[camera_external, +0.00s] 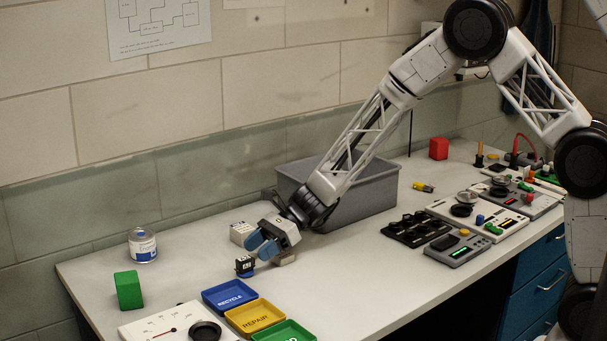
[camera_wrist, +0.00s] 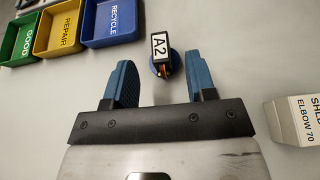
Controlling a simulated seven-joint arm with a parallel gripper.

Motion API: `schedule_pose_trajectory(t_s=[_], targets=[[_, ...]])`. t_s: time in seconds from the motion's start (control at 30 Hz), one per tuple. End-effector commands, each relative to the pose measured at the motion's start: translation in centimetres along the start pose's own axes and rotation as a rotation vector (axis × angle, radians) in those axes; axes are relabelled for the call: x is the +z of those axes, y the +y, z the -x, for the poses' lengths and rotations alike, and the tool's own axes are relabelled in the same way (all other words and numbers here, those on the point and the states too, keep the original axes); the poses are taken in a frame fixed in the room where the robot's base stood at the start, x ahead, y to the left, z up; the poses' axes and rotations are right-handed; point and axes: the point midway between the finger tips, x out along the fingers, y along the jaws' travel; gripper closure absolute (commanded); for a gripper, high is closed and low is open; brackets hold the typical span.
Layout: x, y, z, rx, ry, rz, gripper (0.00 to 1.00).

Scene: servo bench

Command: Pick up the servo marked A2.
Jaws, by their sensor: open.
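The servo marked A2 (camera_wrist: 160,48) is a small dark block with a white label, just beyond and between my fingertips in the wrist view. A blue round part shows beneath it. In the external view the servo (camera_external: 244,265) stands upright on the bench, left of my gripper (camera_external: 257,247). In the wrist view my gripper (camera_wrist: 163,82) has its two blue fingers spread apart with nothing between them. The servo appears apart from both fingers.
Blue RECYCLE (camera_external: 229,296), yellow REPAIR (camera_external: 255,317) and green (camera_external: 285,334) trays lie in front of the servo. A labelled white box (camera_wrist: 297,120) is right of my gripper. A grey bin (camera_external: 365,195) stands behind. A green block (camera_external: 128,290) and jar (camera_external: 142,246) sit left.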

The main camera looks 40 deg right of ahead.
Motion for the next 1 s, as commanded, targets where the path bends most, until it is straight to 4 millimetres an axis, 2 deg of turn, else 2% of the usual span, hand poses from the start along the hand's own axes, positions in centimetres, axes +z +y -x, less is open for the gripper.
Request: schedule_pose_trajectory(t_s=[0.17,0.6,1.0], targets=[[0.0,0.0,-0.8,0.001,0.0,0.0,0.49],[0.0,0.0,-5.0,0.002,0.001,0.0,0.49],[0.1,-0.1,-5.2,0.0,0.001,0.0,0.49]])
